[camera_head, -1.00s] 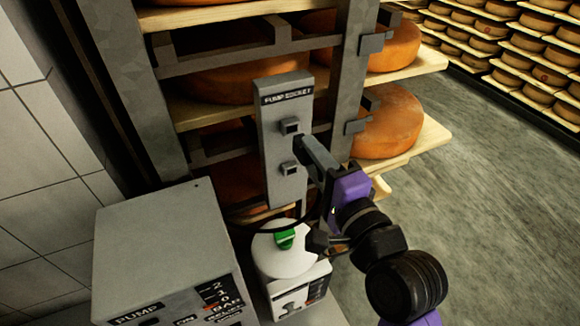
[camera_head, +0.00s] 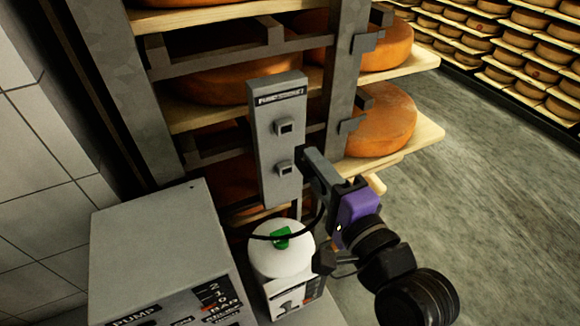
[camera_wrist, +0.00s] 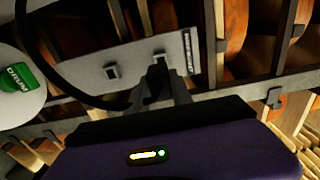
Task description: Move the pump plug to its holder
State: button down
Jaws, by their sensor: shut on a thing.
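The grey pump socket panel (camera_head: 277,100) stands upright in front of the rack, with an upper socket (camera_head: 284,127) and a lower socket (camera_head: 284,169). My gripper (camera_head: 312,160) is just right of the panel. In the wrist view, my gripper (camera_wrist: 160,82) is shut on the dark pump plug (camera_wrist: 158,72), which is mostly hidden by the fingers. A black cable (camera_head: 262,237) loops from near my gripper to the left. The plug looks apart from the panel. No holder is clearly identifiable.
A grey pump box (camera_head: 150,245) stands at lower left. Shelves with cheese wheels (camera_head: 380,120) are behind; open floor (camera_head: 490,190) lies right.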

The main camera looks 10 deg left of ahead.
notch_tip(320, 180, down, 12)
jog(key=s+b, duration=0.1)
jog(key=b, duration=0.4)
jog(key=shift+d+b, duration=0.4)
jog(key=shift+d, duration=0.05)
jog(key=shift+s+r, duration=0.1)
jog(key=shift+r, duration=0.15)
jog(key=shift+p+x, duration=0.7)
jog(key=shift+x, duration=2.2)
jog(key=shift+p+x, duration=0.6)
jog(key=shift+x, duration=0.8)
jog(key=c, duration=1.1)
grip_release()
jog(key=shift+f, duration=0.1)
jog(key=shift+o, duration=0.2)
